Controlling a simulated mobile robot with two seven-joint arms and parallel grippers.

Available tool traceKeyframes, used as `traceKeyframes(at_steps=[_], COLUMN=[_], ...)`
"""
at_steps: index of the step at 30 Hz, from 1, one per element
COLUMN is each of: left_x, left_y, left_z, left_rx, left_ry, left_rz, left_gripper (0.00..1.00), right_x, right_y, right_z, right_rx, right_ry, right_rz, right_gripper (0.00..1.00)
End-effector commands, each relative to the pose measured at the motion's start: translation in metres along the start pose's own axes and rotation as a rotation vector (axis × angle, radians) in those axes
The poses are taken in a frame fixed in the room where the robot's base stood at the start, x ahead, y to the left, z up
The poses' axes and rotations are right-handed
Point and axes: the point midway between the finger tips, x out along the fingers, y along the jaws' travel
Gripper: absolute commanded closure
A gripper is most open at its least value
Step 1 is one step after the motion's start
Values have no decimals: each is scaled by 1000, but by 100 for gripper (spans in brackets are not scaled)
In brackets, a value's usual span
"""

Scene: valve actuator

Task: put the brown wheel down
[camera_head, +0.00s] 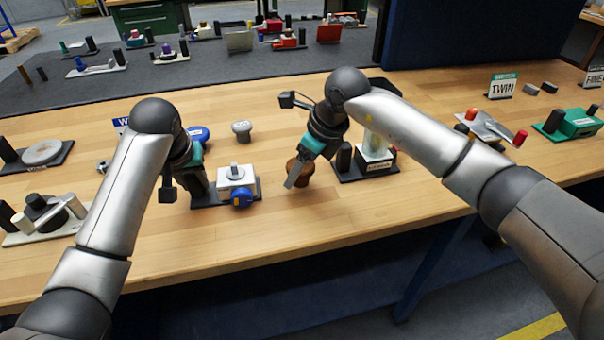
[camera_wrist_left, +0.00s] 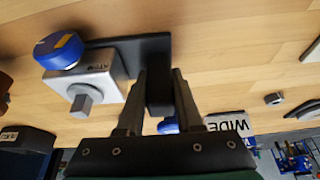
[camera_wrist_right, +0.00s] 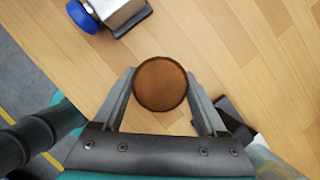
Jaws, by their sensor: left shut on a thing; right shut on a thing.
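The brown wheel (camera_head: 305,175) is between the fingers of my right gripper (camera_head: 297,178). In the right wrist view the wheel (camera_wrist_right: 160,84) is a round brown disc with a finger pressed on each side. It is low over the bare wood; I cannot tell if it touches. My left gripper (camera_head: 196,186) is shut on the upright black block of a dark base (camera_head: 255,183). That base also carries a white valve box (camera_head: 234,177) with a grey square stem on top and a blue knob (camera_head: 242,198) at its front. The box shows in the left wrist view (camera_wrist_left: 88,85).
A grey knob (camera_head: 241,130) and a blue wheel (camera_head: 198,133) lie behind the white box. Another valve unit (camera_head: 374,158) stands just right of the brown wheel. Wood (camera_head: 330,210) is bare toward the table's front edge. More units stand far left and right.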

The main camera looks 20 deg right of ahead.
Motion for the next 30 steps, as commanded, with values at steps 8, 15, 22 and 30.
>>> traceKeyframes(at_steps=[8, 15, 22, 30], left_x=[5, 5, 5, 5], left_y=[0, 0, 0, 0], left_z=[6, 6, 6, 6], left_rx=[1, 1, 1, 1], left_ry=[-19, -19, -19, -19], left_rz=[-2, -2, -2, -2], left_gripper=[100, 100, 100, 100], right_x=[21, 24, 24, 23], right_y=[0, 0, 0, 0], right_z=[-8, -10, -10, -9], right_rx=[-1, 0, 0, 0], right_ry=[-1, 1, 1, 0], right_rz=[-1, 0, 0, 0], right_gripper=[92, 92, 2, 0])
